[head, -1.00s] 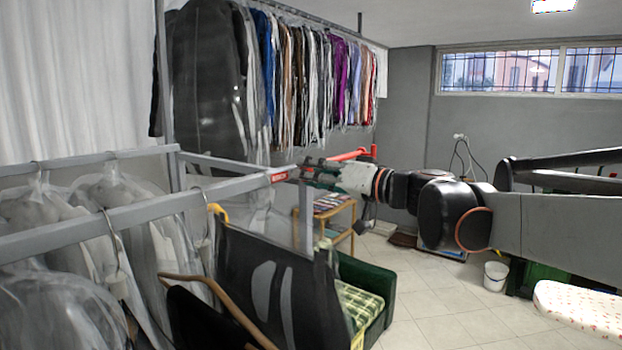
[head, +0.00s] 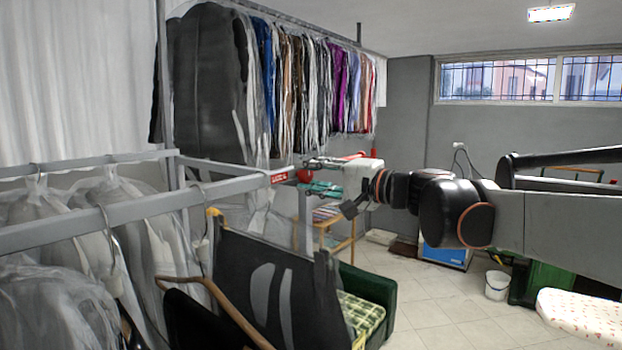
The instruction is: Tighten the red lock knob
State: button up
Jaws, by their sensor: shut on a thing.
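The red lock knob (head: 304,175) is a small round red piece at the end of the grey rail (head: 215,190), in the middle of the head view. A red label with pale lettering (head: 279,176) sits on the rail just left of it. How tight the knob is cannot be seen.
Bagged garments (head: 60,215) hang from the near rail at left. A long row of clothes (head: 310,80) hangs behind. The tiled floor (head: 435,305) is open at centre right.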

jog(key=shift+m, duration=0.9)
jog(key=o, duration=1)
jog(key=shift+d, duration=0.1)
jog(key=v, duration=0.7)
jog(key=shift+s+d, duration=0.15)
jog(key=shift+f, duration=0.1)
